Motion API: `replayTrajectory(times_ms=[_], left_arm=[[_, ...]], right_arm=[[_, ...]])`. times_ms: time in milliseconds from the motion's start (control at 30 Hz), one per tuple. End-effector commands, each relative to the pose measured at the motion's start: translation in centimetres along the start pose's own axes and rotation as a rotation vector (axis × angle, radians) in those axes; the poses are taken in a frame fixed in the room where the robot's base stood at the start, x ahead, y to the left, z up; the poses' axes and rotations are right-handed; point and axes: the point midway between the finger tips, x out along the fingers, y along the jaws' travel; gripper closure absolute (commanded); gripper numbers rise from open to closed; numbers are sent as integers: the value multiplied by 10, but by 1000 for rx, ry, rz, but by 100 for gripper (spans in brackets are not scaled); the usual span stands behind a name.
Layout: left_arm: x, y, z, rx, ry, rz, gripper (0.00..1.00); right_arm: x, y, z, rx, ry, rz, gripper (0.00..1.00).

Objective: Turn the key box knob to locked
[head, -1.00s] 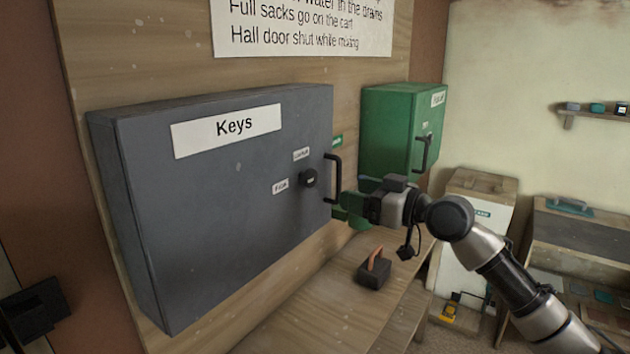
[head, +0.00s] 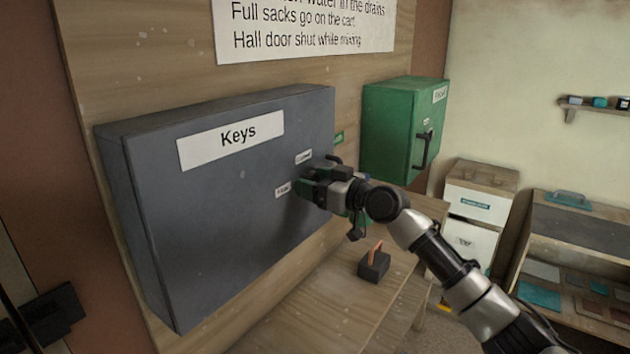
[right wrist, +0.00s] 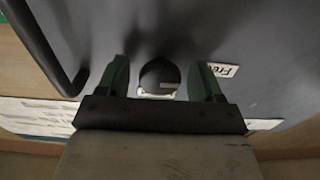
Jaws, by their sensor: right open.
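The grey key box (head: 215,220) with its "Keys" sign hangs on the wooden board. Two small labels sit on its door near the knob; the upper one (head: 303,157) is too small to read surely, and in the right wrist view the other label (right wrist: 222,70) reads "Free". In the right wrist view the round dark knob (right wrist: 159,77), with a pale mark, lies between the green fingers of my right gripper (right wrist: 160,82). The fingers are open, with a gap on each side of the knob. In the head view my right gripper (head: 305,186) hides the knob. My left gripper does not show clearly.
The key box's dark bar handle (right wrist: 45,45) is close beside my right gripper. A green box (head: 390,130) hangs to the right. A dark block with an orange handle (head: 374,264) stands on the wooden bench (head: 330,310) below.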

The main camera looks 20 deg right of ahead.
Motion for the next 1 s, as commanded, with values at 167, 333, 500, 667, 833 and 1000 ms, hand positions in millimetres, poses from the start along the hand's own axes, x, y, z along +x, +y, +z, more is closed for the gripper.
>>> replayTrajectory(times_ms=[167, 333, 500, 667, 833, 1000], left_arm=[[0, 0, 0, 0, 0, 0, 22], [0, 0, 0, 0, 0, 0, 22], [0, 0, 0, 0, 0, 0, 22], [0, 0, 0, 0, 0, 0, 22], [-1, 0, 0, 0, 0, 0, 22], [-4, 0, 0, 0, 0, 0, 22]], right_arm=[[0, 0, 0, 0, 0, 0, 46], [0, 0, 0, 0, -1, 0, 72], [0, 0, 0, 0, -1, 0, 98], [0, 0, 0, 7, -1, 0, 99], [0, 0, 0, 47, -2, 0, 99], [0, -1, 0, 142, -2, -1, 99]])
